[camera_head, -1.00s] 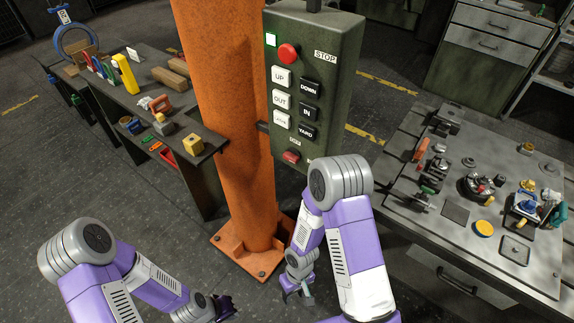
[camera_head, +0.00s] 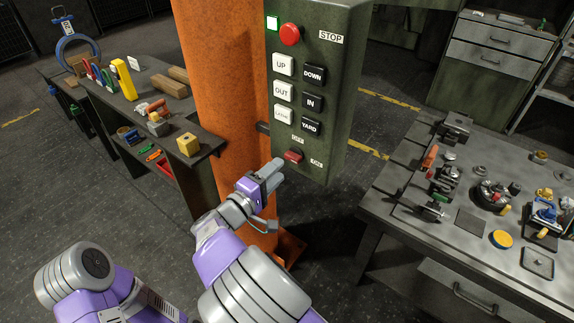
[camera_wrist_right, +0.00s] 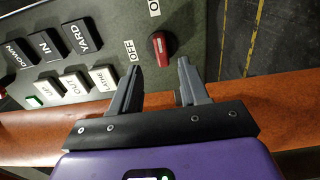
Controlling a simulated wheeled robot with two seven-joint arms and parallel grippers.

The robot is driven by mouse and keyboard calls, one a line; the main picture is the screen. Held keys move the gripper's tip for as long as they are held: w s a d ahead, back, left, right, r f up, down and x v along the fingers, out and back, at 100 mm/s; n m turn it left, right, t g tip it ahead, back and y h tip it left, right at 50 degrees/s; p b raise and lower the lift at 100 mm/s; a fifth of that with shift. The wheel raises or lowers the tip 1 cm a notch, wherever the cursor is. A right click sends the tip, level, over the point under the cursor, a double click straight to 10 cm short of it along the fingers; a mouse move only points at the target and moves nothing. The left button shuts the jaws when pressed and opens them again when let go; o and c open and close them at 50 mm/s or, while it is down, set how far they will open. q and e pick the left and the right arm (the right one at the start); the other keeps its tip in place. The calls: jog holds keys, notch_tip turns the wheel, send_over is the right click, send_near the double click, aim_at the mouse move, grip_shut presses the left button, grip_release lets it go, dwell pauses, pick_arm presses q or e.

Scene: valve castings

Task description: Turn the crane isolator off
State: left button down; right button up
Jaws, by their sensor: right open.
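The green-grey crane control box (camera_head: 338,100) hangs on the orange column. Its isolator, a small red knob (camera_head: 293,156), sits low on its face and also shows in the right wrist view (camera_wrist_right: 162,46). There the OFF label (camera_wrist_right: 130,50) is left of the knob and the ON label (camera_wrist_right: 154,8) is above it. The knob's bar points roughly along the line to ON. My right gripper (camera_head: 274,172) is just left of and below the knob. In the wrist view its fingers (camera_wrist_right: 161,64) are open, with the knob just beyond and between the tips; contact cannot be told. My left gripper is out of view.
A red STOP button (camera_head: 290,35), a lit green lamp (camera_head: 272,23) and black and white push buttons (camera_head: 283,91) sit above the isolator. The orange column (camera_head: 222,80) stands behind the box. A workbench with valve parts (camera_head: 400,215) is at right, a tool bench (camera_head: 205,140) at left.

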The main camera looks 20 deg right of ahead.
aim_at(290, 160)
jog(key=x, duration=0.5)
jog(key=shift+w+d+f+b, duration=0.1)
jog(key=shift+d+b, duration=0.05)
jog(key=shift+b, duration=0.2)
grip_shut()
